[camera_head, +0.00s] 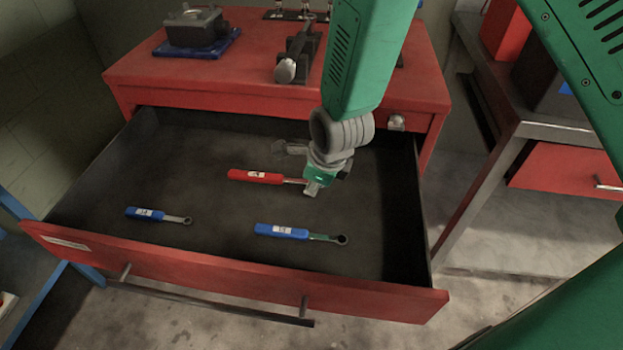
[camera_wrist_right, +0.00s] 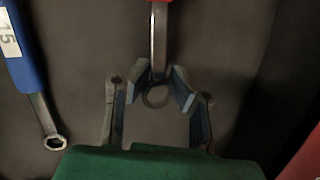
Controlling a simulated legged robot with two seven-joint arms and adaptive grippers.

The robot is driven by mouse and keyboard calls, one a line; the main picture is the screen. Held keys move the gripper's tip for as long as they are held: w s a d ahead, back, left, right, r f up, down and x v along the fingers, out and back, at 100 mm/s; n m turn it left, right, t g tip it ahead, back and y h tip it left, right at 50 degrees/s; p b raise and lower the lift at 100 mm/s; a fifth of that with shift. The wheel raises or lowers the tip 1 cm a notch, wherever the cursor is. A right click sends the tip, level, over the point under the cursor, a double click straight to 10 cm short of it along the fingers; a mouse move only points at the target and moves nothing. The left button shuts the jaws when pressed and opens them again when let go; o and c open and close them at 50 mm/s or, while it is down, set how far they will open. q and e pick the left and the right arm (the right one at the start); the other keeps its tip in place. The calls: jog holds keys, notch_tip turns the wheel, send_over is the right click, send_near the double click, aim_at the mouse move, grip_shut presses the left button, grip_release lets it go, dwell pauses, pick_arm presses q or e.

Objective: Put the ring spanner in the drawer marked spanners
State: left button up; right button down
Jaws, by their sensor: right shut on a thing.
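A ring spanner with a red handle (camera_head: 256,176) is over or on the floor of the open drawer; I cannot tell if it is lifted. My right gripper (camera_head: 312,188) is at its metal end. In the right wrist view, the gripper's fingers (camera_wrist_right: 162,92) are shut on the spanner's shaft (camera_wrist_right: 159,40), with the ring between them. The open drawer (camera_head: 230,287) has a red front with a pale label (camera_head: 66,243) at its left, too small to read. My left gripper is not in view.
Two blue-handled ring spanners lie in the drawer, one at left (camera_head: 150,214) and one near the front (camera_head: 283,231). The red cabinet top (camera_head: 245,73) bears a vise-like tool (camera_head: 298,55) and a dark device on a blue base (camera_head: 197,30). A metal bench (camera_head: 545,128) stands at right.

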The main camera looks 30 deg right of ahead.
jog(key=shift+d+f, duration=0.2)
jog(key=shift+d, duration=0.15)
jog(key=c, duration=1.6)
grip_release()
jog(key=shift+d+f, duration=0.15)
jog(key=shift+d, duration=0.65)
jog(key=shift+o, duration=0.9)
jog(key=shift+d, duration=0.15)
jog(key=shift+a, duration=1)
jog(key=shift+d+r, duration=0.25)
jog(key=shift+r, duration=0.25)
jog(key=r, duration=0.1)
jog(key=s+d+r+p, duration=0.1)
jog(key=r, duration=0.2)
jog(key=shift+s+d+r, duration=0.2)
jog(key=shift+r, duration=0.15)
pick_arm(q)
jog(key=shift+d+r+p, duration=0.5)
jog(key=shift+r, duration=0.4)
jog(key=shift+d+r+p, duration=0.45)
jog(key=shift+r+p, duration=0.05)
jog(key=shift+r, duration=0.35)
pick_arm(e)
jog(key=v, duration=0.7)
